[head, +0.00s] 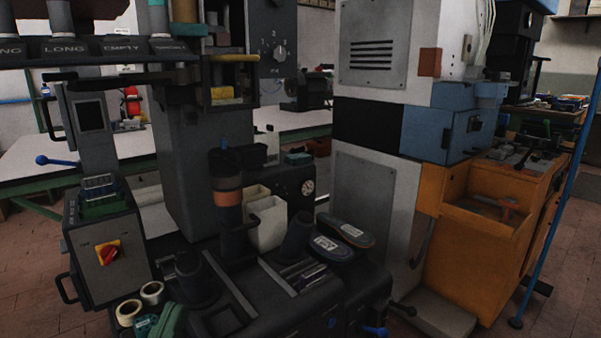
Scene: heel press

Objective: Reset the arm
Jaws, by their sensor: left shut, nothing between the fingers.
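The heel press (190,165) stands left of centre. A dark post with a brown band (228,197) rises from its bed. A second dark cone (296,238) stands to the right. My right gripper is not in view.
Two shoe soles (343,240) lie right of the second cone. Tape rolls (152,293) and a green object (170,322) are at the lower left. A control box with a red switch (108,252) stands left. An orange cabinet (480,240) and a blue pole (560,200) are right.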

